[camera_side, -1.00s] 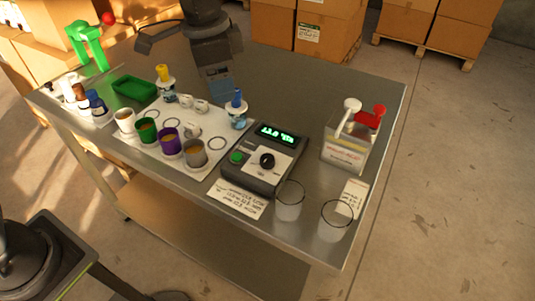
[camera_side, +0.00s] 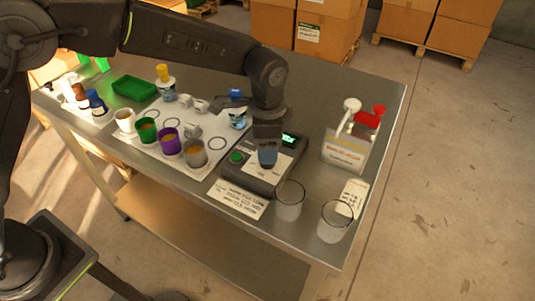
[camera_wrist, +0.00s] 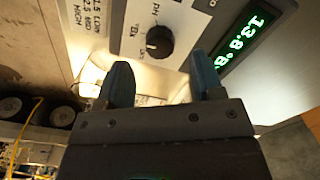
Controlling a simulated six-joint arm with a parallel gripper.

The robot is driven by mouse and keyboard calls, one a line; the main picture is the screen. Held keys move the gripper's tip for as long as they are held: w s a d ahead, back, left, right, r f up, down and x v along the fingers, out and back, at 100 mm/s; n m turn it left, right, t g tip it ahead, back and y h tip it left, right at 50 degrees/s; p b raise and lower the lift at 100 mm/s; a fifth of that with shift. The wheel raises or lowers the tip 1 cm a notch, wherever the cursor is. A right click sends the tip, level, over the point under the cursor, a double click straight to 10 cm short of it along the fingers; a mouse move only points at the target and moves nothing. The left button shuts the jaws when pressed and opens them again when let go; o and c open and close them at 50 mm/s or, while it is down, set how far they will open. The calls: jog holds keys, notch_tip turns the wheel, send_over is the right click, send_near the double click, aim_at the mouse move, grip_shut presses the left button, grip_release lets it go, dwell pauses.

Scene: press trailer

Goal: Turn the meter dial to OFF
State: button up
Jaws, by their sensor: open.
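The meter (camera_side: 247,183) is a dark box with a pale face on the table. Its black round dial (camera_wrist: 160,42) shows in the wrist view with a white pointer mark and printed labels around it; which label it points at is too small to tell. Its green display (camera_wrist: 243,38) is lit and appears to read 13.8. In the side view my gripper (camera_side: 267,163) is over the meter and hides the dial. In the wrist view my gripper (camera_wrist: 163,85) has its two blue fingers apart, with the dial beyond the gap and nothing between them.
Several cups (camera_side: 170,141) and a blue-topped bottle (camera_side: 238,118) stand left. A printed card (camera_side: 238,198) lies in front.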

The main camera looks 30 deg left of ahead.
jog(key=shift+f, duration=2)
jog(key=shift+c, duration=0.2)
jog(key=c, duration=0.9)
jog(key=shift+n, duration=0.3)
jog(key=n, duration=0.5)
jog(key=shift+n, duration=0.3)
jog(key=n, duration=0.5)
jog(key=shift+n, duration=0.4)
